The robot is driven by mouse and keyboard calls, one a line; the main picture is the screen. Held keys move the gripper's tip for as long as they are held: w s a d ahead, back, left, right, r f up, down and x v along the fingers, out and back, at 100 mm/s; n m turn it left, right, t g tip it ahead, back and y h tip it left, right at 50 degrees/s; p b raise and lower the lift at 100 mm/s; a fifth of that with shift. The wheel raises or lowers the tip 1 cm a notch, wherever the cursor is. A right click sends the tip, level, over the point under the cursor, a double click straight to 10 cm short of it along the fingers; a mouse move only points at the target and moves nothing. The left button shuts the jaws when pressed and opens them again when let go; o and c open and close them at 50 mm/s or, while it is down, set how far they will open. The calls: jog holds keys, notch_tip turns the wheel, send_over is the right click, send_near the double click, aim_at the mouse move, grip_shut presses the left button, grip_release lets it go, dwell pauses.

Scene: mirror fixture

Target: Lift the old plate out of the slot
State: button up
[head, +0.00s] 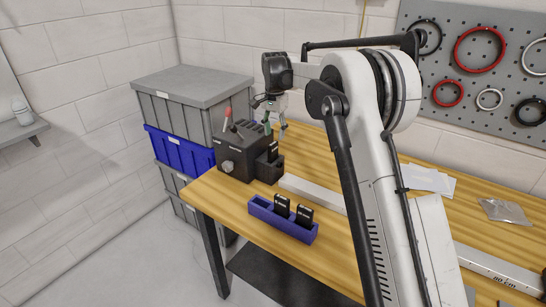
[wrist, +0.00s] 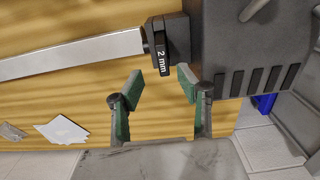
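The old plate (wrist: 161,55), black with a white "2 mm" label, stands in the slot of the dark fixture (wrist: 247,50) in the wrist view. In the head view the plate (head: 272,151) shows at the right end of the fixture (head: 236,158). My gripper (wrist: 161,82) is open and empty, its two green-padded fingers spread apart. In the wrist view the fingertips lie just below the plate's label, one to each side; they appear apart from it. In the head view my gripper (head: 274,124) hangs above the plate. The plate's lower part is hidden in the slot.
A blue rack (head: 268,216) holding two black plates (head: 282,205) stands in front of the fixture. A light metal bar (head: 310,191) runs right from the fixture. A red-handled tool (head: 228,114) rises at the fixture. Stacked crates (head: 185,105) stand left of the bench.

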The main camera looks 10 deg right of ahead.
aim_at(275, 143)
notch_tip(275, 143, down, 4)
jog(key=shift+f, duration=0.2)
jog(key=shift+a+f+p, duration=0.15)
jog(key=shift+f+p, duration=0.15)
jog(key=shift+f, duration=1.05)
jog(key=shift+a+f+p, duration=0.15)
jog(key=shift+f+p, duration=0.1)
jog(key=shift+f, duration=1.1)
grip_shut()
